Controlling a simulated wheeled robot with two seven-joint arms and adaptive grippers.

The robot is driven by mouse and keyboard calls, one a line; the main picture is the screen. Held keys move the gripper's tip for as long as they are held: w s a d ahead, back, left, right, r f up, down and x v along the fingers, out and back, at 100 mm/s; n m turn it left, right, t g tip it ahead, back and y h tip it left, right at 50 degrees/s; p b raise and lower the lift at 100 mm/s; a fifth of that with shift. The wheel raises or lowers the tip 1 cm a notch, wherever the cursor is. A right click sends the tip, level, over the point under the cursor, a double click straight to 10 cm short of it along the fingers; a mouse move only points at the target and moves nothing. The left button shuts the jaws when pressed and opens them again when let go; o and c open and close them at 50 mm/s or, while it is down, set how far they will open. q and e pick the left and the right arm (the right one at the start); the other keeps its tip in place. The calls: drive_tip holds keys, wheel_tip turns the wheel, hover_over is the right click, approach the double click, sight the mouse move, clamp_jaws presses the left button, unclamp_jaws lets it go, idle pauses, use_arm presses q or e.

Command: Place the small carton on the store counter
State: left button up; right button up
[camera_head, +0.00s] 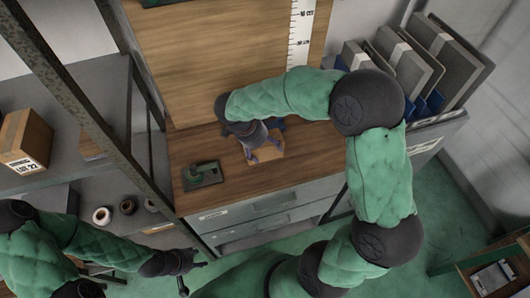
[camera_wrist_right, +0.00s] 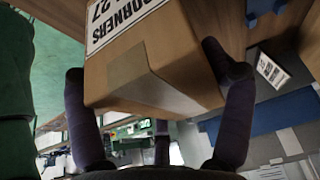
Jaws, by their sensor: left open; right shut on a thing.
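The small carton (camera_head: 267,152) is brown cardboard and shows over the wooden store counter (camera_head: 225,197) in the head view. In the right wrist view the carton (camera_wrist_right: 150,65) fills the upper middle, with a white label reading "CORNERS 27". My right gripper (camera_head: 262,150) is shut on it, with dark fingers on opposite sides in the right wrist view (camera_wrist_right: 155,95). I cannot tell whether the carton touches the counter. My left gripper (camera_head: 193,276) is open and empty, low at the left, in front of the counter and below its top.
A green and dark device (camera_head: 203,175) sits at the counter's left front. A larger carton (camera_head: 24,141) stands on the left shelf, with rolls (camera_head: 127,206) lower down. Grey panels (camera_head: 437,62) stand in a rack at right. The counter's front strip looks clear.

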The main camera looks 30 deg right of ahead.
sight(265, 153)
drive_tip(key=shift+w+d+f, duration=0.2)
drive_tip(key=shift+w+f, duration=0.05)
drive_tip(key=shift+f, duration=0.15)
drive_tip(key=shift+w+f+b, duration=0.15)
drive_tip(key=shift+f+b, duration=0.2)
drive_tip(key=shift+f, duration=1.3)
drive_tip(key=shift+f, duration=0.1)
drive_tip(key=shift+f, duration=0.1)
drive_tip(key=o, duration=1.2)
drive_tip(key=shift+o, duration=0.2)
